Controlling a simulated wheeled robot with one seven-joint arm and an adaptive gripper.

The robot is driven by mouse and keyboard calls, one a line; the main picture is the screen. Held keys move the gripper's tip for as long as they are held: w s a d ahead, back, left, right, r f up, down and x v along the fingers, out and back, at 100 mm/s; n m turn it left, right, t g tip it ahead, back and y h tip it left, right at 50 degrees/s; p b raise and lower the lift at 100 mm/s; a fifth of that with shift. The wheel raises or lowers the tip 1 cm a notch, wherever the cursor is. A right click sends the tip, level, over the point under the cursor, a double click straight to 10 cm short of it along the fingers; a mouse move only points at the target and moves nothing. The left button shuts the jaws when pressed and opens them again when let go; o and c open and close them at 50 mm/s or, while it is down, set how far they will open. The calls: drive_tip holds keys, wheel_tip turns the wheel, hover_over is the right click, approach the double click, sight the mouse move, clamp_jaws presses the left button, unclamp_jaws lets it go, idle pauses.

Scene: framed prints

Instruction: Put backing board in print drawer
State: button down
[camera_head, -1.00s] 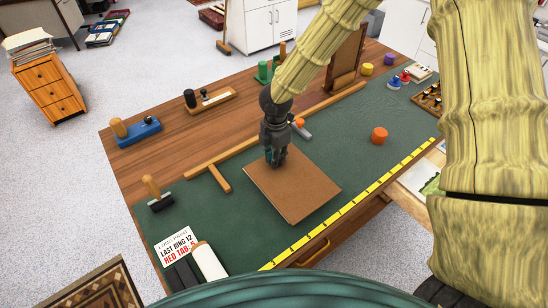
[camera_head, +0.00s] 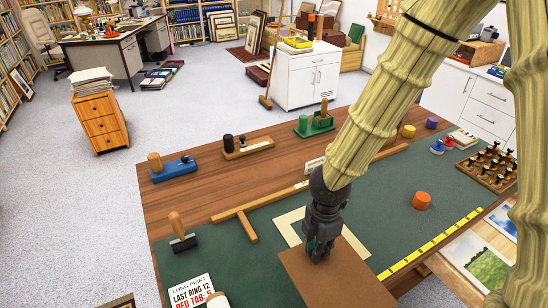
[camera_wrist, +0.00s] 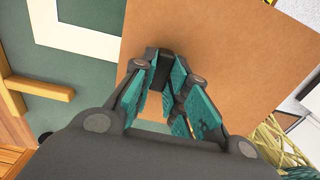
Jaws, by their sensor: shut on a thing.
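The brown backing board (camera_head: 352,266) is a flat square sheet, held at its far side by my gripper (camera_head: 318,258) over the front part of the green bench mat. It fills much of the wrist view (camera_wrist: 235,45), where the fingers (camera_wrist: 165,88) are closed on it. A cream window mount (camera_head: 289,229) lies on the green mat behind the board, partly covered by it in view. An open drawer with prints (camera_head: 487,265) shows at the lower right, beyond the yellow ruler, partly hidden by my arm. I take it as the print drawer.
A wooden T-square (camera_head: 247,225) lies left of the mount. A yellow ruler (camera_head: 432,244) runs along the bench's front edge. An orange pot (camera_head: 421,201) and a tray of dark-topped pieces (camera_head: 487,167) stand to the right. A text card (camera_head: 191,292) lies front left.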

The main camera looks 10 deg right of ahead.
drive_tip(key=shift+w+d+r+m, duration=0.15)
drive_tip(key=shift+w+m, duration=0.5)
drive_tip(key=shift+m, duration=0.35)
drive_tip(key=w+r+m, duration=0.3)
drive_tip(key=w+m, duration=0.8)
drive_tip(key=m, duration=0.8)
drive_tip(key=shift+m, duration=0.4)
drive_tip(key=shift+r, duration=0.1)
